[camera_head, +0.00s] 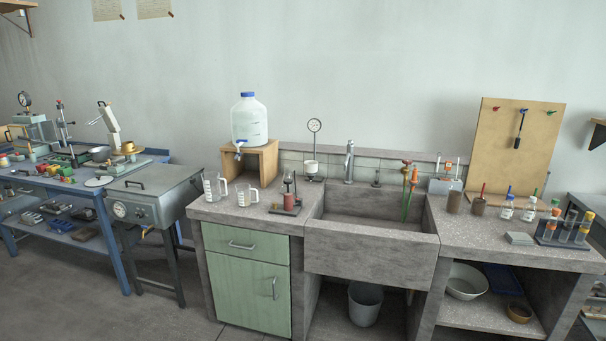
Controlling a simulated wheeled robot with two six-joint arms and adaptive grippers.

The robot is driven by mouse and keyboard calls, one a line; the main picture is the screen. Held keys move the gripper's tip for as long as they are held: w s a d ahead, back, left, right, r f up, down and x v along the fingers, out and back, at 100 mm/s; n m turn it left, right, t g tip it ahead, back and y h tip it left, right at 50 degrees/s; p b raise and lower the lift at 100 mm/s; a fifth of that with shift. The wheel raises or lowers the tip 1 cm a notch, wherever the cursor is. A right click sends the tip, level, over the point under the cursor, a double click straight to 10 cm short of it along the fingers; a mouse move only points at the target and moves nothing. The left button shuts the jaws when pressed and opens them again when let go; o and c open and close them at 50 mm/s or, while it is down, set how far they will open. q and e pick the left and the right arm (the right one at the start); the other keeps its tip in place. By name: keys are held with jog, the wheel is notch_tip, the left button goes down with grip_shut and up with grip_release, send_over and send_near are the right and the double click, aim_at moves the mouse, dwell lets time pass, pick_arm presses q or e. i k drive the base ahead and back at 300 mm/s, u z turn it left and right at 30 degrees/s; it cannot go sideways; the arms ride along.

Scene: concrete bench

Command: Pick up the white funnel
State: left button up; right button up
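No clear funnel shape can be made out at this size. Neither of my grippers is in view.
The concrete bench has a deep sink (370,257). Bottles and a test-tube rack (563,231) stand right. A white bowl (466,281) sits below.

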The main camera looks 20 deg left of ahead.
aim_at(311, 167)
jog(key=u, duration=0.7)
jog(key=i, duration=1.75)
jog(key=z, duration=0.5)
